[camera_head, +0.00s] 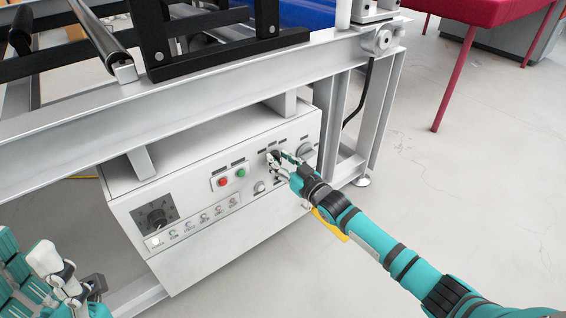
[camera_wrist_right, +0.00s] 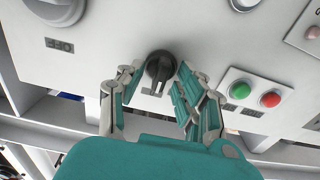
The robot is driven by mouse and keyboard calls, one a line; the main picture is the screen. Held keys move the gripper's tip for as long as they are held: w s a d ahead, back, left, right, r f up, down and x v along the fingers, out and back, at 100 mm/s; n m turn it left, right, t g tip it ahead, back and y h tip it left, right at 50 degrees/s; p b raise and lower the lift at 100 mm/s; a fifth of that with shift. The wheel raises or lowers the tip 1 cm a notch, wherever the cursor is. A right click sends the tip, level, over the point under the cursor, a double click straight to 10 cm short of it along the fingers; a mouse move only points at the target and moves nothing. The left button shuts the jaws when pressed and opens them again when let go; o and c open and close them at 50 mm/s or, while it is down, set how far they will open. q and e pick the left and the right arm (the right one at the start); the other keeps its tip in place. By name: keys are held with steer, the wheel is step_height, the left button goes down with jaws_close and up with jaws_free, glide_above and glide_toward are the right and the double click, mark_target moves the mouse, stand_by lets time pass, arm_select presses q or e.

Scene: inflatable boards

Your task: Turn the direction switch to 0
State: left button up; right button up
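The direction switch is a black rotary knob (camera_wrist_right: 160,66) on the front of a light grey control box (camera_head: 215,262). In the wrist view it sits between the fingertips of my right gripper (camera_wrist_right: 160,72), one finger on each side. The fingers are apart, with a gap to the knob on the left side; I cannot tell whether the right finger touches. In the head view my right gripper (camera_head: 281,160) is at the panel and mostly covers the knob. The knob's setting is not legible.
Red (camera_head: 223,182) and green (camera_head: 241,173) buttons lie left of the switch. The conveyor's metal frame (camera_head: 200,95) runs above the box. Open floor lies right.

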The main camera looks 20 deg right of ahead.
steer(key=v, duration=1.2)
